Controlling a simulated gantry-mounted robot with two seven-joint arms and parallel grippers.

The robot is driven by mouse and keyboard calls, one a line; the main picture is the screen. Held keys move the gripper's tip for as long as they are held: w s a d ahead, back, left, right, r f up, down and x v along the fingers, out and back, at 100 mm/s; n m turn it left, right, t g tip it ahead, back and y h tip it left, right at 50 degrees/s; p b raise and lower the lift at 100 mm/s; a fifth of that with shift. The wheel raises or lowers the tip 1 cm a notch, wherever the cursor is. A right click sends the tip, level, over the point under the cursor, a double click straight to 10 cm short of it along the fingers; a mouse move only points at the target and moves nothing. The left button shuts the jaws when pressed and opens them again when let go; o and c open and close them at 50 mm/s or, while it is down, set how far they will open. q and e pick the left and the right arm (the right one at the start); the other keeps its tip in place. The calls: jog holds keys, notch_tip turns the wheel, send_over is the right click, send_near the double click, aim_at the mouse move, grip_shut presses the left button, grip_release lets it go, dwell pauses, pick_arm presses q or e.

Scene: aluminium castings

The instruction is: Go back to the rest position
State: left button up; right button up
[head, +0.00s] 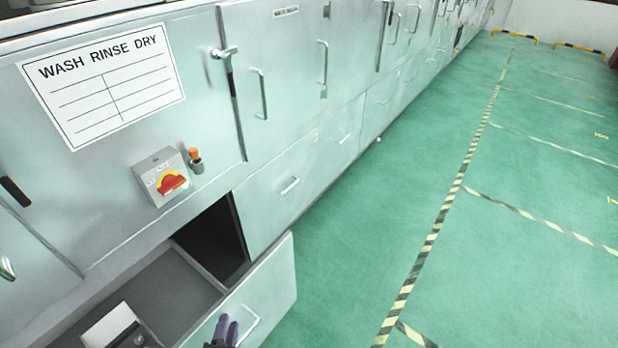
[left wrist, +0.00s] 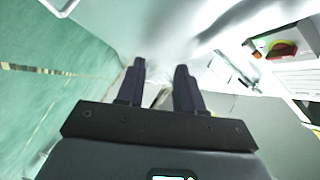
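My left gripper (head: 227,330) shows at the bottom of the head view, its dark purple fingertips just left of the handle (head: 252,327) of a pulled-out drawer (head: 277,277). In the left wrist view the two fingers (left wrist: 160,78) stand apart with a gap between them. A pale strip shows low in that gap; I cannot tell what it is or whether the fingers touch it. My right gripper is in neither view.
The open drawer holds a white object (head: 107,326) and a dark item. A grey box with a red rotary switch (head: 171,184) is on the metal cabinet front above it. Green floor (head: 365,235) with striped tape lies clear to the right.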

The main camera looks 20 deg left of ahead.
pick_arm(q)
jog(key=s+d+r+n+g+h+p, duration=0.25)
jog(key=d+r+g+h, duration=0.3)
jog(key=d+r, duration=0.35)
jog(key=s+r+n+g+b, duration=0.1)
jog(key=s+n+g, duration=0.45)
jog(key=s, duration=0.35)
notch_tip(320, 180, up, 38)
jog(key=m+p, duration=0.1)
jog(key=p, duration=3.7)
notch_tip(320, 180, down, 75)
jog(key=b, duration=7.5)
jog(key=shift+d, duration=0.35)
jog(key=shift+r, duration=0.15)
